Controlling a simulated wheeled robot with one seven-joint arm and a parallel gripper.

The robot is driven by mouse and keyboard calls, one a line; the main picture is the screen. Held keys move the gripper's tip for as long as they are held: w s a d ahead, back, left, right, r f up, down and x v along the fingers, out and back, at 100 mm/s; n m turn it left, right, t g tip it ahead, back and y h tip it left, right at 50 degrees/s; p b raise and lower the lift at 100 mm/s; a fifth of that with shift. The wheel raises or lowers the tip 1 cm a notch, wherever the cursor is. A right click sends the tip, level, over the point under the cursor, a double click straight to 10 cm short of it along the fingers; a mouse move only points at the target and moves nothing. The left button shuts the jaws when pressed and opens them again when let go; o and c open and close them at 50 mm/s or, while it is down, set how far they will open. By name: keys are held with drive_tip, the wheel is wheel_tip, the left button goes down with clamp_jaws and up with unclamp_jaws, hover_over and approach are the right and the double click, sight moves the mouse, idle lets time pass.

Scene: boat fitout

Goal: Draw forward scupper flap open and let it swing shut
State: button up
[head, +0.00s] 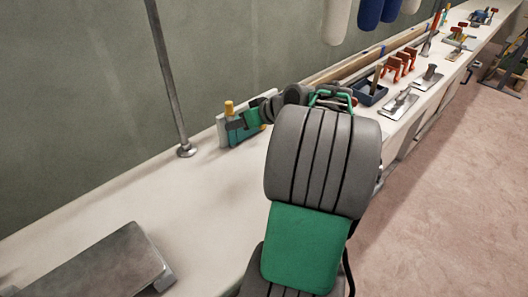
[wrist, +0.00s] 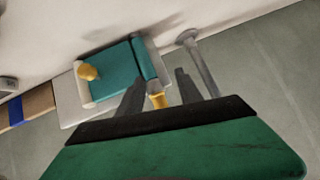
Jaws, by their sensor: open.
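The scupper flap is a teal panel (wrist: 112,68) on a pale plate (wrist: 75,108) against the wall side of the bench. In the head view the teal part (head: 236,134) stands upright at the back of the bench. One yellow knob (wrist: 88,72) sits at its left in the wrist view. A second yellow piece (wrist: 157,100) shows between the two dark fingers of my gripper (wrist: 158,88). The fingers are open, one on each side of that yellow piece; I cannot tell whether they touch it. In the head view my gripper (head: 258,108) is beside the flap, partly hidden by my arm.
A metal post (head: 175,90) rises from the bench (head: 130,210) just left of the flap. A grey metal box (head: 95,265) lies at front left. A blue tray (head: 370,94), orange clamps (head: 392,70) and trowels (head: 400,104) lie farther right. The bench between box and post is clear.

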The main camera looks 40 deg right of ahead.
drive_tip(key=s+d+f+t+b, duration=0.1)
drive_tip(key=d, duration=0.2)
drive_tip(key=s+d+f+t+b, duration=0.1)
drive_tip(key=s+d+f, duration=0.1)
drive_tip(key=d, duration=0.2)
drive_tip(key=s+d+f+t+b, duration=0.1)
drive_tip(key=s+d+b, duration=0.1)
drive_tip(key=d, duration=0.2)
drive_tip(key=shift+s+d+f+m+h, duration=0.2)
drive_tip(key=shift+d+f+m+h, duration=0.1)
drive_tip(key=shift+m+h, duration=0.1)
drive_tip(key=shift+w, duration=0.1)
drive_tip(key=x, duration=0.4)
drive_tip(key=b+x, duration=0.1)
drive_tip(key=x, duration=0.2)
drive_tip(key=shift+w+r, duration=0.2)
drive_tip(key=shift+r, duration=0.05)
drive_tip(key=shift+c, duration=0.4)
clamp_jaws()
